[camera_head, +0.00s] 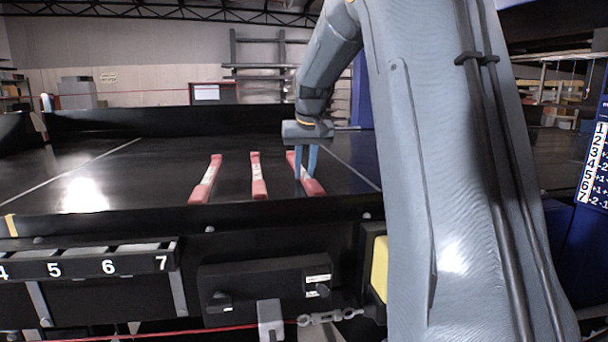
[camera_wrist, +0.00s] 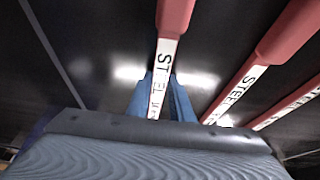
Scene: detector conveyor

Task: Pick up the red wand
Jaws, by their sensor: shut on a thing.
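Three red wands with white labelled middles lie on the black conveyor. The left wand (camera_head: 205,180) and the middle wand (camera_head: 258,175) lie apart from my gripper. The right wand (camera_head: 312,186) is at my gripper (camera_head: 306,172), whose blue fingers point down on either side of it. In the wrist view my gripper (camera_wrist: 162,100) is shut on this wand (camera_wrist: 163,70), at its white part lettered "STEEL". Part of its far length is hidden by my gripper. The other two wands show to the right in the wrist view, the nearer one (camera_wrist: 243,85) with the same lettering.
The black conveyor (camera_head: 110,170) is bare to the left of the wands. A raised dark wall (camera_head: 200,120) runs along its back. The front edge holds numbered slots (camera_head: 108,266) and a black control box (camera_head: 262,285).

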